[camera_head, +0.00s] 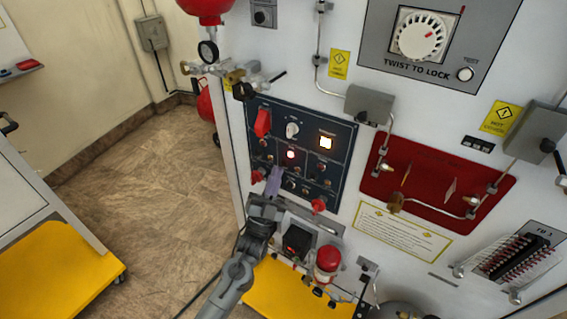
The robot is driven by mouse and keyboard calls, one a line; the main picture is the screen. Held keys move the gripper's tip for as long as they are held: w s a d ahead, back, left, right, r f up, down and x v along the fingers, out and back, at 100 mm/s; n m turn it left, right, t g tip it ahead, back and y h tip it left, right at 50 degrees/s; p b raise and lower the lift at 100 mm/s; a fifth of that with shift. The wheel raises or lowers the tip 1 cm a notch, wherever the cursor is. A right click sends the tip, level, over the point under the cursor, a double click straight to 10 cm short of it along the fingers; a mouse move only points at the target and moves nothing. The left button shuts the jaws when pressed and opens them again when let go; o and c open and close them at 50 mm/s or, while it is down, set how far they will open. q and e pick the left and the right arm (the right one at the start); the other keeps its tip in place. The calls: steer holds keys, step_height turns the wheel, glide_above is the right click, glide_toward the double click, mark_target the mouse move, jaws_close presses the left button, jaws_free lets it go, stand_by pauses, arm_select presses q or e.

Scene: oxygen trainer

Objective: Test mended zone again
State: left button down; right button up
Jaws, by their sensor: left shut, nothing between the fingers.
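The dark control panel (338,166) is on the white cabinet front at centre. The gripper hides some of the lower controls. My right gripper is not in view.
A large white dial (421,35) marked "TWIST TO LOCK" is at upper right. A red plate (436,184) with pipes sits right of the panel. A red-capped jar (328,262) and a black device (298,242) are below. Floor (140,190) at left is open beside a yellow-shelved cart (60,265).

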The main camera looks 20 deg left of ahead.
arm_select(q)
steer(key=s+p, duration=0.1)
steer(key=s, duration=0.1)
steer(key=s+a+p, duration=0.1)
steer(key=s+p, duration=0.1)
steer(key=shift+s+a, duration=0.15)
steer(key=shift+s, duration=0.25)
stand_by(0.9)
